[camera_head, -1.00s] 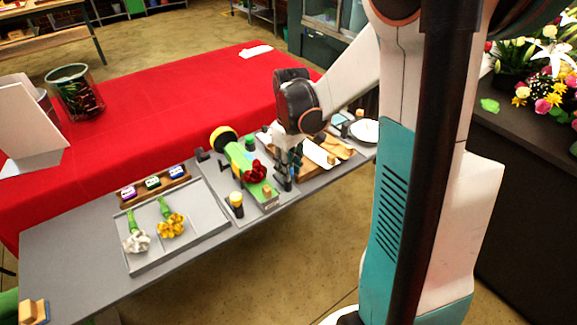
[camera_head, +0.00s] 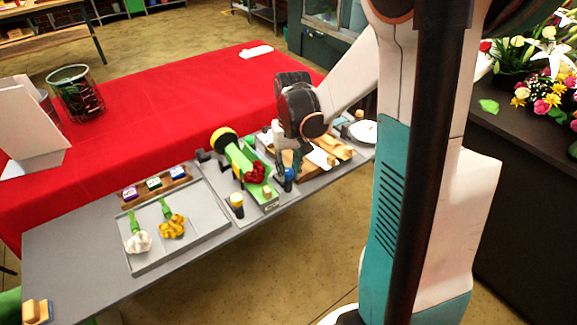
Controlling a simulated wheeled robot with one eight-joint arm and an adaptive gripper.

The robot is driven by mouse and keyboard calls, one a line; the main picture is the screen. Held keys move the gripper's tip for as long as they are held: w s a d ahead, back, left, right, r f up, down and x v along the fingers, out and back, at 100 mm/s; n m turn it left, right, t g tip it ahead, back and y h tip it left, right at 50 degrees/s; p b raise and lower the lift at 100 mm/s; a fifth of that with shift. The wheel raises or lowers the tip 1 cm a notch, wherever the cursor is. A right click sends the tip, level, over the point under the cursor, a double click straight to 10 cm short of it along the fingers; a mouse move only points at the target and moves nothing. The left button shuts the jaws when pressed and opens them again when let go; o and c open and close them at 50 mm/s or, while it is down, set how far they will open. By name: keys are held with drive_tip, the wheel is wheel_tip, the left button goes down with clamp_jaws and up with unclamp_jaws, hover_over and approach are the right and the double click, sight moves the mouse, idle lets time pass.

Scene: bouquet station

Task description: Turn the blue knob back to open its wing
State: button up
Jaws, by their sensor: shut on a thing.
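The blue knob (camera_head: 289,174) is a small blue cap on a dark post, to the right of the green-wrapped bouquet with red flowers (camera_head: 254,173). My gripper (camera_head: 286,166) points down from the arm and is shut at the knob. The fingers are small and partly hidden, so their exact grip is hard to see. The blue knob's wing cannot be told apart clearly at this size.
A grey tray (camera_head: 150,266) with a white and a yellow flower lies left on the grey table. A wooden rack (camera_head: 155,187) with several small boxes sits behind it. A wooden board (camera_head: 313,172) and a white plate (camera_head: 364,132) are to the right. The red-covered table is behind.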

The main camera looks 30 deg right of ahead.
sight(289, 171)
drive_tip(key=m, duration=0.6)
drive_tip(key=shift+m+p, duration=0.3)
drive_tip(key=m, duration=0.5)
drive_tip(key=shift+a, duration=0.1)
idle(0.3)
drive_tip(key=o, duration=1.1)
drive_tip(key=r, duration=1.2)
drive_tip(key=shift+s, duration=0.25)
